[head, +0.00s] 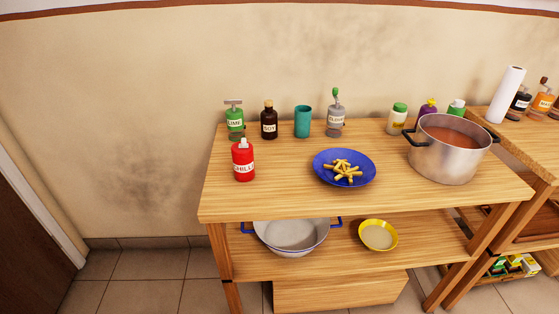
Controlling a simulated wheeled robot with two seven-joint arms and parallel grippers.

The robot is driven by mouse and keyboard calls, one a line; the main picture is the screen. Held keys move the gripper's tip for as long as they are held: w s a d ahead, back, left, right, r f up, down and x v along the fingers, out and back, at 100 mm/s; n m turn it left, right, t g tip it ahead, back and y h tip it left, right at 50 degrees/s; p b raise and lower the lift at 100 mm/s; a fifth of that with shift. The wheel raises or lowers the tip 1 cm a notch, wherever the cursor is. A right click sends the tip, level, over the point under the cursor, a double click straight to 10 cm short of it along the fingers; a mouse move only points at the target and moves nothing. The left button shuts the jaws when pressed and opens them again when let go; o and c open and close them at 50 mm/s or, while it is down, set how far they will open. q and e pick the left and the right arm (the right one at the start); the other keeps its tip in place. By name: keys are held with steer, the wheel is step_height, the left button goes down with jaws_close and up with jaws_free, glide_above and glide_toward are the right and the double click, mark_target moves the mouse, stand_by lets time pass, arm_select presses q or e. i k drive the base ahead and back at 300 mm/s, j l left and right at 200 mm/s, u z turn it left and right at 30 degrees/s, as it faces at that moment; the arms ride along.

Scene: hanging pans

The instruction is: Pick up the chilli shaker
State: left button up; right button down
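The chilli shaker (243,162) is a red bottle with a white top and a label reading "CHILLI". It stands upright near the left end of the wooden table (270,199), in front of the other bottles. Nothing covers it. Neither of my grippers shows in the head view.
Behind the shaker stand a green lime bottle (235,122), a dark soy bottle (269,124), a teal cup (303,122) and a grey bottle (336,121). A blue plate (327,178) of fries and a steel pot (440,162) stand to the right. The table's front left is clear.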

mark_target(243, 159)
steer(key=i+l+u, duration=0.2)
steer(key=i, duration=0.2)
steer(key=i+l+u, duration=0.2)
steer(key=i, duration=0.2)
steer(key=j, duration=0.1)
